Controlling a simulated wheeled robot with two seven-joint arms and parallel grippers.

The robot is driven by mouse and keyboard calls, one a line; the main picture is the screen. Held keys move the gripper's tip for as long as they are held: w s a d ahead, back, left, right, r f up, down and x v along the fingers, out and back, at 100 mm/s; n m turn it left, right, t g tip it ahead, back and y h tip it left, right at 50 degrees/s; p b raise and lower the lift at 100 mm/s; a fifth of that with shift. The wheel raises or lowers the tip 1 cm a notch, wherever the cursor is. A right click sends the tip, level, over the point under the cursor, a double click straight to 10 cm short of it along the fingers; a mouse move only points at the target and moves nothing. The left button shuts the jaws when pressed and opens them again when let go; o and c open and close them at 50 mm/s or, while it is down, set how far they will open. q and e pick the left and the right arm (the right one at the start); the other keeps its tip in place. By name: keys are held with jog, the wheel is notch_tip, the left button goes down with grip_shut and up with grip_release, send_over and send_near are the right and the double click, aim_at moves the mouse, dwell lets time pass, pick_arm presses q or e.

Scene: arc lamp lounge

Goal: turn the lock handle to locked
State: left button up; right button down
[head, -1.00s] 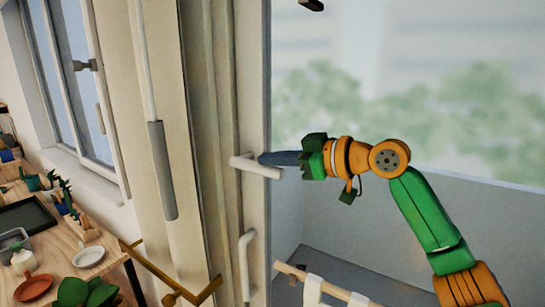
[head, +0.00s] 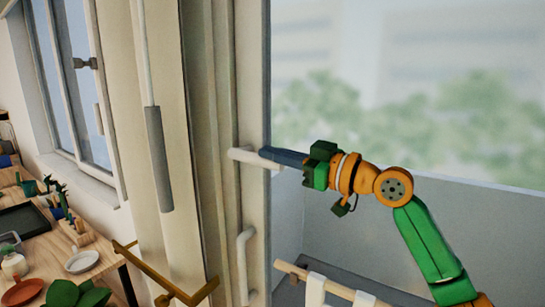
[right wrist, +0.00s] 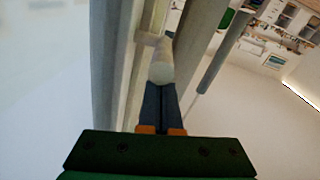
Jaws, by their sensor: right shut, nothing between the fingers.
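The white lock handle (head: 248,157) is a lever on the narrow edge of the pale door frame, pointing right and slightly down in the head view. My right gripper (head: 264,152) has its dark blue fingers shut and empty, with the tips at the top of the lever, seemingly touching it. In the right wrist view, the rounded end of the handle (right wrist: 161,73) lies right at the tips of the closed fingers (right wrist: 161,88). Whether they press on it is hard to tell. My left gripper is not in view.
A white pull handle (head: 243,262) is below the lever on the same frame. A grey curtain rod or wand (head: 159,160) hangs to the left. A wooden table (head: 50,255) with dishes and plants stands at lower left. A drying rail (head: 325,284) is at lower right.

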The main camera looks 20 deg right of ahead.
jog(key=shift+w+a+f+t+y+b, duration=0.55)
jog(key=shift+f+b, duration=1.15)
jog(key=shift+b, duration=0.95)
jog(key=shift+w+a+f+t+y+b, duration=0.35)
jog(key=shift+w+f+t+b, duration=0.35)
jog(key=shift+f+b, duration=1.55)
jog(key=shift+w+a+f+t+y+b, duration=0.5)
jog(key=shift+f+b, duration=0.7)
jog(key=shift+b, duration=1.9)
jog(key=shift+w, duration=0.15)
